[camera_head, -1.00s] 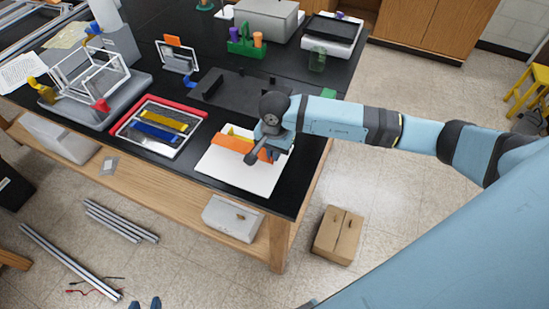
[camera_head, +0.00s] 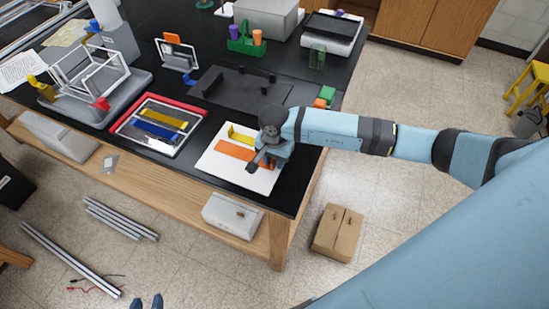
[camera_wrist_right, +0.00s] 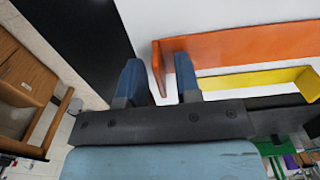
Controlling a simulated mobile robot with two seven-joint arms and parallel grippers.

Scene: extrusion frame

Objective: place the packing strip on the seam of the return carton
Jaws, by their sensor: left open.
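A brown carton (camera_head: 338,233) with a seam along its top stands on the floor right of the bench. I take it for the return carton. I cannot tell for sure which piece is the packing strip. An orange strip (camera_head: 234,151) with an upturned end lies on a white board (camera_head: 222,173); it also shows in the right wrist view (camera_wrist_right: 245,45). My right gripper (camera_wrist_right: 160,80) is open, its blue fingers apart on either side of that end. My left gripper (camera_head: 146,302) barely shows at the bottom edge, open and empty, its fingertips apart.
A yellow angled piece (camera_head: 241,134) lies behind the orange strip. A red-edged tray (camera_head: 196,116) with yellow and blue strips is to the left. A dark fixture plate (camera_head: 240,88) lies behind. Aluminium bars (camera_head: 122,220) lie on the floor. Floor around the carton is clear.

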